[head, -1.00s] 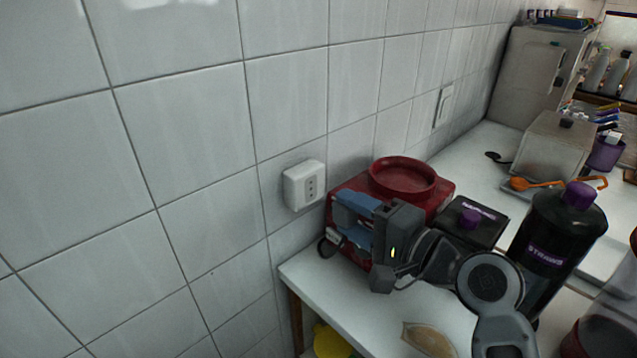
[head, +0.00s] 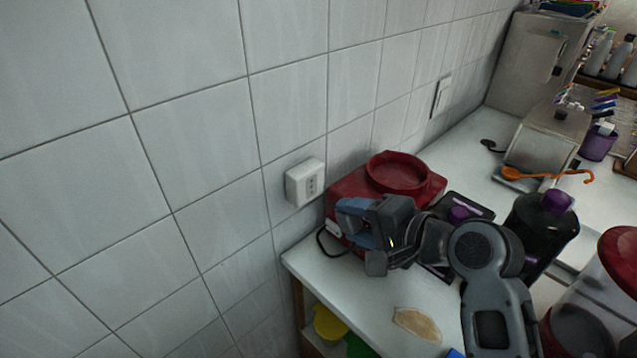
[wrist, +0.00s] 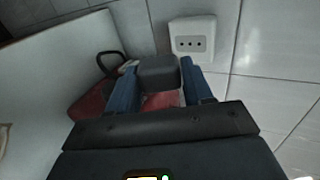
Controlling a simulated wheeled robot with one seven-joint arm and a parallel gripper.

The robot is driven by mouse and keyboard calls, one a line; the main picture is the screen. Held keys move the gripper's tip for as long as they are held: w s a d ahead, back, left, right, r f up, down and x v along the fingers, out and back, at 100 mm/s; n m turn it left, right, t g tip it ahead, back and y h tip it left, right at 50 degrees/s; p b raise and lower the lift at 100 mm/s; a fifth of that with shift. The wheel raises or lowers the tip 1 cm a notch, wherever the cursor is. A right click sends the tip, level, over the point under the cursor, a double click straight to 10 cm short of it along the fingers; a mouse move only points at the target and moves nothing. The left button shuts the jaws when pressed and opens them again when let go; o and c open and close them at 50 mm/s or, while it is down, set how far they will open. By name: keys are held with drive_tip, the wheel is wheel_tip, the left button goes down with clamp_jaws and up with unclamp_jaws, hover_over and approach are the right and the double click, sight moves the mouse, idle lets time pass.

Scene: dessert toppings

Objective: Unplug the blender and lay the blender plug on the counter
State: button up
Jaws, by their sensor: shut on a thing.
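The white wall socket (head: 305,183) is on the tiles, and its holes show bare in the wrist view (wrist: 192,38). My gripper (wrist: 160,80) is shut on the dark grey blender plug (wrist: 158,72), which sits between the blue fingers, clear of the socket. In the head view my gripper (head: 348,218) is in front of the red blender base (head: 345,185), over the counter's left end; the plug cannot be made out there. A black cord (head: 322,242) loops at the counter's edge. The white counter (head: 340,290) lies below; the gap to it is hard to judge.
A brown-beige flat piece (head: 417,324) lies on the counter's front part. Black containers with purple lids (head: 558,202) stand to the right. Bare counter shows left of the flat piece. A yellow item (head: 329,322) is on the shelf below.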

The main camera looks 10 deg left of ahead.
drive_tip(key=shift+s+d+f+g+h, duration=0.1)
drive_tip(key=shift+s+d+g+h, duration=0.15)
drive_tip(key=shift+g+h, duration=0.45)
drive_tip(key=shift+s, duration=0.2)
drive_tip(key=shift+s+d, duration=0.3)
drive_tip(key=shift+s, duration=0.65)
drive_tip(key=shift+s+d, duration=0.25)
drive_tip(key=shift+s, duration=0.65)
